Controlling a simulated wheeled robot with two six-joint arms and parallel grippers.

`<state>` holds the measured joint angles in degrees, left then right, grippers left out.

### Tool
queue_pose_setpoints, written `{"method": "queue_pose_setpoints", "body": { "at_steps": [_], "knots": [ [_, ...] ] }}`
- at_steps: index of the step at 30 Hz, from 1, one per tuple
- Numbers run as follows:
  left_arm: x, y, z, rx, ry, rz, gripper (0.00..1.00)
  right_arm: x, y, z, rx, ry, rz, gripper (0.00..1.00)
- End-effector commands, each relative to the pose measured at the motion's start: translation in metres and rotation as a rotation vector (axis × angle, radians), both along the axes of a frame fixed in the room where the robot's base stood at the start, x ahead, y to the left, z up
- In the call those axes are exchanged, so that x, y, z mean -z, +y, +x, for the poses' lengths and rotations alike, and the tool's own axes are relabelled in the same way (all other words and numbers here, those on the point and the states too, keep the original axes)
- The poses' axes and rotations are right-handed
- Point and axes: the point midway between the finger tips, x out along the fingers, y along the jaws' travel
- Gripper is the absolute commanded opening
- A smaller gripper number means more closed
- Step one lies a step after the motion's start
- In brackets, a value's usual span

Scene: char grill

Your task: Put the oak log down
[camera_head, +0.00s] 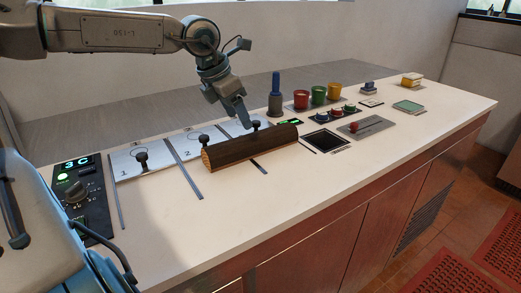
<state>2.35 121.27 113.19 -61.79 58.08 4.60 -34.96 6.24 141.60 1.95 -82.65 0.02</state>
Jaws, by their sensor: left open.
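The oak log (250,147) is dark brown with a pale cut end at its left. It lies on the white counter, in front of the numbered panels (150,160), across the front end of a dark strip. My left gripper (246,124) is above and behind the log's middle, pointing down. Its jaws are open, and no log is held between them. Whether a fingertip touches the log or a black knob (256,125) beside it cannot be told. My right gripper is not in view.
A control box (76,192) with a dial stands at the left. Behind and right of the log are a blue-handled tool (276,95), red, green and yellow cups (318,95), a black square (325,141) and a grey plate (367,127). The counter's front strip is clear.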

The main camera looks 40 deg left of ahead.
Motion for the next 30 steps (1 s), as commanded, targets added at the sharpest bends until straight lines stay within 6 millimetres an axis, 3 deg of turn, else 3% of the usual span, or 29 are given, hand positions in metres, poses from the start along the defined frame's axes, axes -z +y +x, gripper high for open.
{"method": "queue_pose_setpoints", "body": {
  "at_steps": [6,14,24,30],
  "knots": [
    [0.031,-0.003,0.012,0.000,0.004,0.000,0.62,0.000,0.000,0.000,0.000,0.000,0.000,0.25],
    [0.046,-0.005,0.018,0.002,0.000,0.001,0.62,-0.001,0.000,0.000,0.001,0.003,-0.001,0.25],
    [0.083,-0.011,0.033,0.002,0.002,0.000,0.62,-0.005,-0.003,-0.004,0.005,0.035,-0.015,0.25],
    [0.091,-0.012,0.036,0.003,-0.001,-0.001,0.62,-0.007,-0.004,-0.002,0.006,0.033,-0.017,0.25]
  ]
}}
